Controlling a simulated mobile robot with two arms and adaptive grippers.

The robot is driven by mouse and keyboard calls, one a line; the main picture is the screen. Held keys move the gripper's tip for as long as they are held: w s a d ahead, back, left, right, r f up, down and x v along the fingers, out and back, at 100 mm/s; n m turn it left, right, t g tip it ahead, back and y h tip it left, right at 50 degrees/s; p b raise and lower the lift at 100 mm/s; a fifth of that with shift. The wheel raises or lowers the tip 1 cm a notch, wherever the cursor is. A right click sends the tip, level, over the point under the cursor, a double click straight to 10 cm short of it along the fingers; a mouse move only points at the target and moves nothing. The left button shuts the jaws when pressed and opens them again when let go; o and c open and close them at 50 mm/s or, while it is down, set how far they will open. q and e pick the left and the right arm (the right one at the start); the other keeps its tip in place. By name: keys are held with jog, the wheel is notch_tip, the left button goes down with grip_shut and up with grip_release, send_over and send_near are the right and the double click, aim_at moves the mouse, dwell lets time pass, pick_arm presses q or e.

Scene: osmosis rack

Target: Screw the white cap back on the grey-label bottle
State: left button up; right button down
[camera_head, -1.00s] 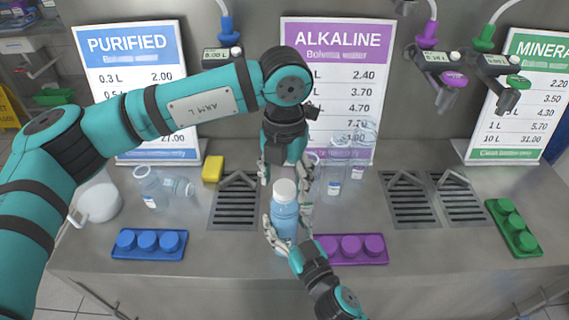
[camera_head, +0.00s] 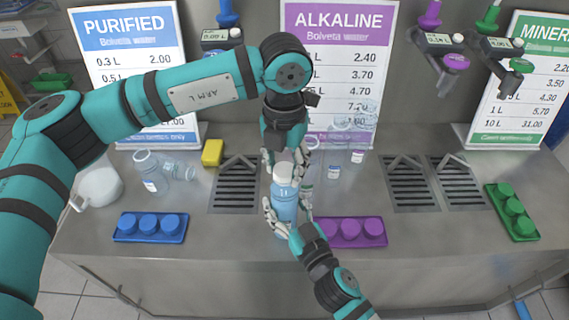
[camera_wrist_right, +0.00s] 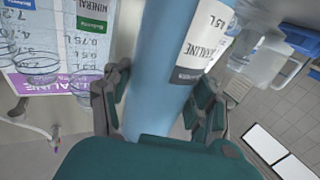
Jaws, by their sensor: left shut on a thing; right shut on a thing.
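The blue bottle (camera_head: 284,206) stands upright at the front middle of the counter. It also shows in the right wrist view (camera_wrist_right: 165,70), with a whitish-grey label reading 0.5 L ALKALINE. The white cap (camera_head: 284,174) sits at the bottle's top; whether it is threaded on cannot be told. My left gripper (camera_head: 285,160) points down from above and is shut on the cap. My right gripper (camera_head: 286,209) comes from the front and is shut on the bottle body, one finger each side. The bottle's base is partly hidden by my right gripper.
A purple cap tray (camera_head: 350,244) stands close right of the bottle, a blue one (camera_head: 150,238) to the left and a green one (camera_head: 513,212) far right. A yellow sponge (camera_head: 212,153) lies beside a drain grate (camera_head: 236,190).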

pick_arm(q)
jog(key=m, duration=1.1)
jog(key=o, duration=1.4)
notch_tip(320, 180, up, 12)
pick_arm(e)
jog(key=shift+c, duration=1.5)
grip_release()
